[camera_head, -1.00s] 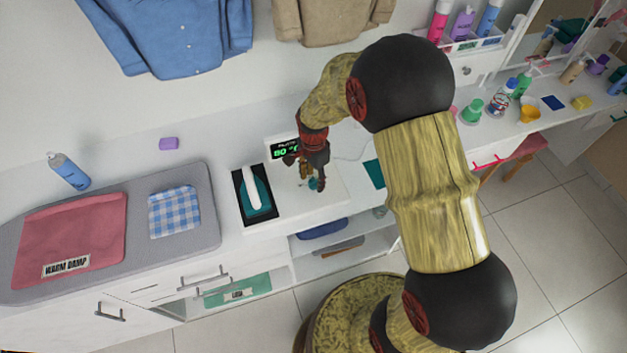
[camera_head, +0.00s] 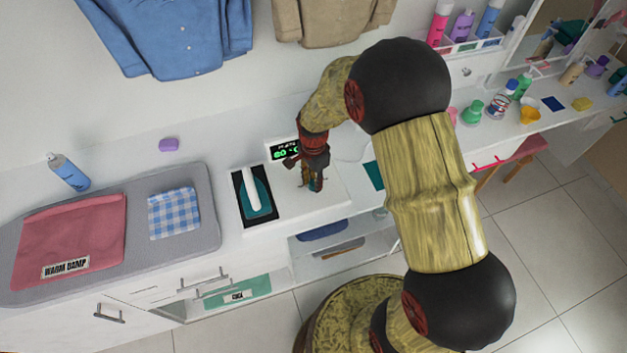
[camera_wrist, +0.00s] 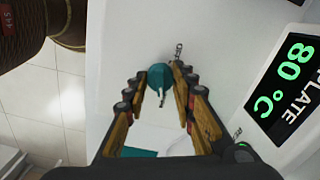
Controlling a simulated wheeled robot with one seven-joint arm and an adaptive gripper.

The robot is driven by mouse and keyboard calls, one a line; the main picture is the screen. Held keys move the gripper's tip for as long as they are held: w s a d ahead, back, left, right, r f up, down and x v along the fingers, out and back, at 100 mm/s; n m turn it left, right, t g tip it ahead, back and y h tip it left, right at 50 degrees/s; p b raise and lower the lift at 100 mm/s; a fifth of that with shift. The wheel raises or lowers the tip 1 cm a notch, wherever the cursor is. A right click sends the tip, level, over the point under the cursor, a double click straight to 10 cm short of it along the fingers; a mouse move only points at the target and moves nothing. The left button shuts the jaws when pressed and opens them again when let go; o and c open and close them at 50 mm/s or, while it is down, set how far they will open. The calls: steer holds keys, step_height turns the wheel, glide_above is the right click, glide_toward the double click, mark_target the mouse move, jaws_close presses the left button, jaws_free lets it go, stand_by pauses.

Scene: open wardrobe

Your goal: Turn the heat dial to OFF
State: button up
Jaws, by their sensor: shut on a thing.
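The heat dial is a small teal knob (camera_wrist: 160,77) on the white base plate, seen in the wrist view between my fingertips. My gripper (camera_wrist: 153,80) is shut on it from above, with a finger on either side. In the head view my gripper (camera_head: 312,184) points down at the white base right of the iron, and it hides the dial there. The display (camera_wrist: 290,88) beside the dial reads PLATE 80 °C in green; it also shows in the head view (camera_head: 285,150). The dial's markings cannot be read.
A teal iron (camera_head: 256,200) stands on its black rest just left of my gripper. An ironing board (camera_head: 205,232) with a pink cloth (camera_head: 70,240) and a checked cloth (camera_head: 174,212) lies further left. A spray bottle (camera_head: 69,172) and purple block (camera_head: 169,145) are behind.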

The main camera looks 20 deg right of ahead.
jaws_close()
steer(key=n+p, duration=0.2)
steer(key=n, duration=0.4)
steer(key=shift+r+n, duration=0.1)
steer(key=shift+n, duration=0.3)
steer(key=n+p, duration=0.1)
steer(key=n, duration=0.7)
steer(key=shift+w+p, duration=0.1)
steer(key=shift+p, duration=0.25)
steer(key=n+p, duration=0.1)
steer(key=n, duration=1.2)
steer(key=shift+p, duration=0.3)
